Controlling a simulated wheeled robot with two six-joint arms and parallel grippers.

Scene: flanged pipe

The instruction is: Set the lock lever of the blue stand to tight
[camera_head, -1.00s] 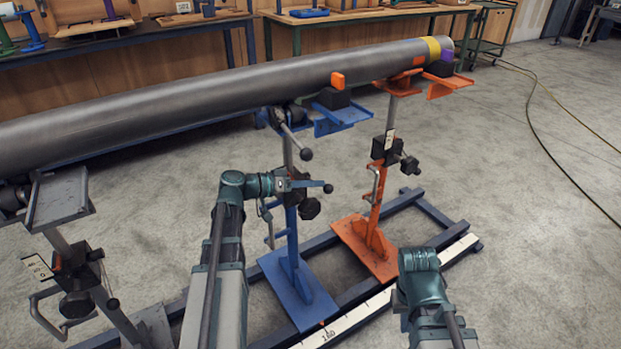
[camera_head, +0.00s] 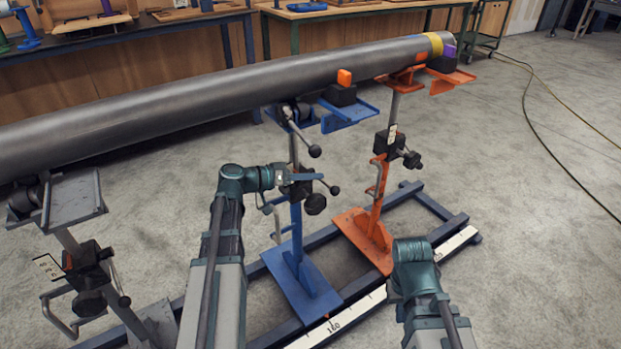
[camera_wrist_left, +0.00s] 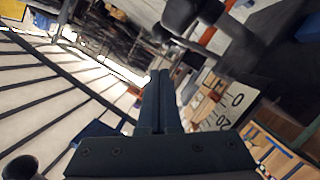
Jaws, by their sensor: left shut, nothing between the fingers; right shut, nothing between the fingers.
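The blue stand (camera_head: 302,287) is upright under the pipe (camera_head: 215,95). Its black collar, partly behind my left gripper, carries a black knob (camera_head: 315,204) and a thin lever with a ball end (camera_head: 334,189). My left gripper (camera_head: 300,177) is at collar height, close beside it; contact cannot be told. In the left wrist view its fingers (camera_wrist_left: 162,100) are shut and empty, with a dark rounded knob (camera_wrist_left: 181,15) ahead and a numbered scale plate (camera_wrist_left: 222,102) at right. My right arm shows at lower right, but its gripper fingers are hidden.
A second handle (camera_head: 314,151) with a ball end hangs under the blue stand's head. An orange stand (camera_head: 375,225) stands to the right, a grey stand (camera_head: 72,205) to the left. All stand on a floor rail (camera_head: 340,235). Open floor lies at right.

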